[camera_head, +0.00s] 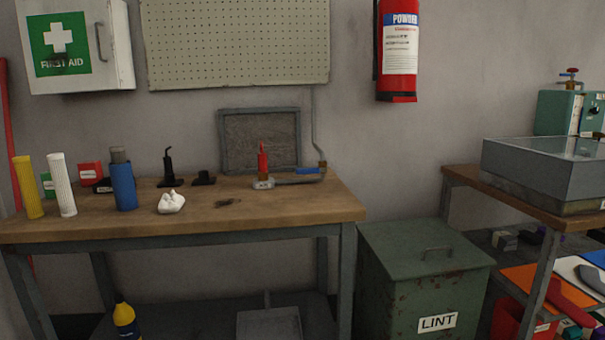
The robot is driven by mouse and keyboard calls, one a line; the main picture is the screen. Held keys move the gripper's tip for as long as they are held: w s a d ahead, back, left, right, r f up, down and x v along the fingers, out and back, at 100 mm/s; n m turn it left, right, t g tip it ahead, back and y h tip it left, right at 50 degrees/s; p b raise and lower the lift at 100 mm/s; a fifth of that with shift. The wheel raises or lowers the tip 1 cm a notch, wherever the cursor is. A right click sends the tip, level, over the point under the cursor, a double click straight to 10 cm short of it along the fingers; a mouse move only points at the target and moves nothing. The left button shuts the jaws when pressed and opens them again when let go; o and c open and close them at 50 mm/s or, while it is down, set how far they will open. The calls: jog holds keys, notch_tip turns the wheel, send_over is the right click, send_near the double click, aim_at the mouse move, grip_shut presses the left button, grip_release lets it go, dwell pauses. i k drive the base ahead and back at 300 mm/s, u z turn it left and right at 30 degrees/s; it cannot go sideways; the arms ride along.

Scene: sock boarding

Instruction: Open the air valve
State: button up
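A blue lever handle (308,171) sits on a grey pipe fitting at the right back of the wooden workbench. The lever lies level, in line with the fitting. A thin pipe (314,120) runs down the wall to this fitting. I see no readable label that says which one is the air valve. My gripper is not in view.
A grey glass-topped case (545,170) sits on the right table.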

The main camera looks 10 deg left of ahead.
aim_at(316, 170)
jog(key=u, duration=0.7)
jog(key=i, duration=0.3)
